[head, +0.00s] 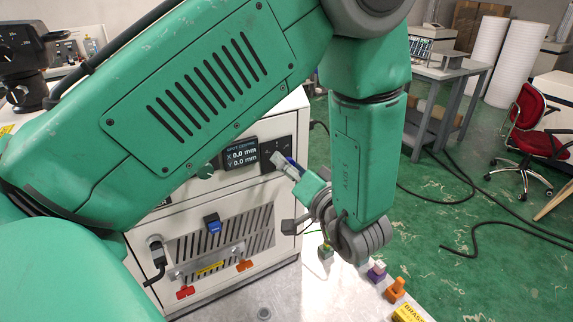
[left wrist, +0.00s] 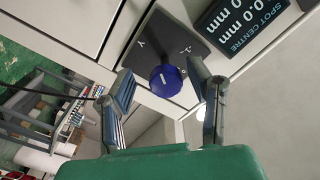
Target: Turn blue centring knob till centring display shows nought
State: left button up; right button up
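The blue centring knob (left wrist: 166,80) sits on a dark square plate (left wrist: 180,45) on the machine front, and a pale mark shows on its face. My left gripper (left wrist: 160,74) is open, one finger on each side of the knob, with a gap visible on both sides. In the head view my left gripper (head: 288,172) is at the machine's dark knob plate (head: 277,152), mostly hiding the knob. My right gripper is not in view.
Below the display are a slotted panel (head: 252,236), a blue switch (head: 212,223) and red (head: 185,292) and orange (head: 244,265) clips. Small coloured parts, one orange (head: 396,290), stand on the pale surface at the lower right. My left arm hides much of the machine.

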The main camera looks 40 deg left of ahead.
pick_arm(q)
jog(key=v, duration=1.2)
dwell(0.5)
